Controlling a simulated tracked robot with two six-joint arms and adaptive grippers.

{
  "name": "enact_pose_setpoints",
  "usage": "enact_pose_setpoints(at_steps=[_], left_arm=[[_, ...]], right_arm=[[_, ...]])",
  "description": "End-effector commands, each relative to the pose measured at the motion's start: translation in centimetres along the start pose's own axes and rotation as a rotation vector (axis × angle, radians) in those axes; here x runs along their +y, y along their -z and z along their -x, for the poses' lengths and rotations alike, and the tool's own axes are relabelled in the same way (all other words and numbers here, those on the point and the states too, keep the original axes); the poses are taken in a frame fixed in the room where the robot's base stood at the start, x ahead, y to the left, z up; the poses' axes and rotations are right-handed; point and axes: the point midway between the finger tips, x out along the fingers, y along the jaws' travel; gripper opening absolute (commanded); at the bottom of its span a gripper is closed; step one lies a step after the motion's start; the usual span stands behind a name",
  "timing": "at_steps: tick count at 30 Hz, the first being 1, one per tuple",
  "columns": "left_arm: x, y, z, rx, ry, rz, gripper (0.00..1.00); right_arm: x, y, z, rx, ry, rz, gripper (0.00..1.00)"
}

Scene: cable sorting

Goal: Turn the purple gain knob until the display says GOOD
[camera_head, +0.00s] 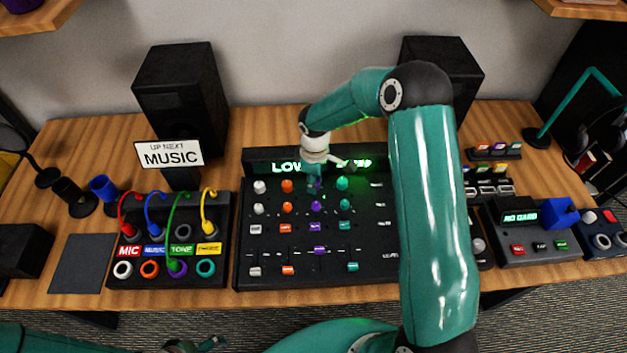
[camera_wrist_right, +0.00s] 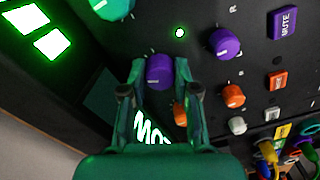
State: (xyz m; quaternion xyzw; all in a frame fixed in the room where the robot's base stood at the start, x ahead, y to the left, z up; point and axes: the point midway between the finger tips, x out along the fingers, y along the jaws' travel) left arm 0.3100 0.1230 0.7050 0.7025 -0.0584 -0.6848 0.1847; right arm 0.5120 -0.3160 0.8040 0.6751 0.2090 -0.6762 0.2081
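A black mixer panel (camera_head: 364,270) stands mid-table. Its green display (camera_head: 285,167) reads LOW at the left in the head view, and my right arm partly hides its right portion. My right gripper (camera_head: 316,182) reaches down over the top-row purple knob (camera_head: 317,187). In the right wrist view, my right gripper's fingertips (camera_wrist_right: 160,68) flank the purple knob (camera_wrist_right: 159,71) closely on both sides, apparently shut on it. Part of the upside-down display (camera_wrist_right: 152,128) shows beneath the gripper. My left gripper (camera_head: 195,346) is low at the bottom edge, too little seen to judge.
Orange knobs (camera_head: 287,186) and teal knobs (camera_head: 342,184) sit close on either side. A second purple knob (camera_wrist_right: 224,42) lies below it on the panel. A patch box (camera_head: 120,280) with coloured cables stands left. A dark mat (camera_head: 82,263) lies bare.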

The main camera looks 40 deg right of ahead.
Motion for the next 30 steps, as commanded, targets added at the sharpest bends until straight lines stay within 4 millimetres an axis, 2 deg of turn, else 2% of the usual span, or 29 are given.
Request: enact_pose_setpoints(at_steps=[4, 7, 15, 19, 27, 28, 29, 30], left_arm=[[-0.1, 0.0, -0.3, 0.0, 0.0, 0.0, 0.79], [-0.5, 0.0, -1.5, 0.0, 0.0, 0.0, 0.79], [-1.8, 0.0, -4.9, 0.0, 0.0, 0.0, 0.79], [-1.9, 0.0, -5.1, 0.0, 0.0, 0.0, 0.79], [-1.8, 0.0, -4.9, 0.0, 0.0, 0.0, 0.79], [-1.8, 0.0, -4.9, 0.0, 0.0, 0.0, 0.79], [-1.8, 0.0, -4.9, 0.0, 0.0, 0.0, 0.79], [-1.8, 0.0, -4.9, 0.0, 0.0, 0.0, 0.79]], right_arm=[[0.1, 0.0, -0.1, 0.002, -0.003, -0.012, 0.0], [0.1, 0.1, -0.4, 0.003, -0.005, -0.068, 0.0], [0.2, 0.1, -0.4, 0.005, -0.005, -0.353, 0.0], [0.2, 0.2, 0.0, 0.006, -0.005, -0.417, 0.0], [0.2, 0.2, 0.2, 0.006, -0.004, -0.42, 0.0], [0.2, 0.2, 0.2, 0.006, -0.005, -0.42, 0.35], [0.2, 0.2, 0.2, 0.006, -0.004, -0.42, 0.4], [0.1, 0.2, 0.2, 0.005, -0.004, -0.419, 0.41]])
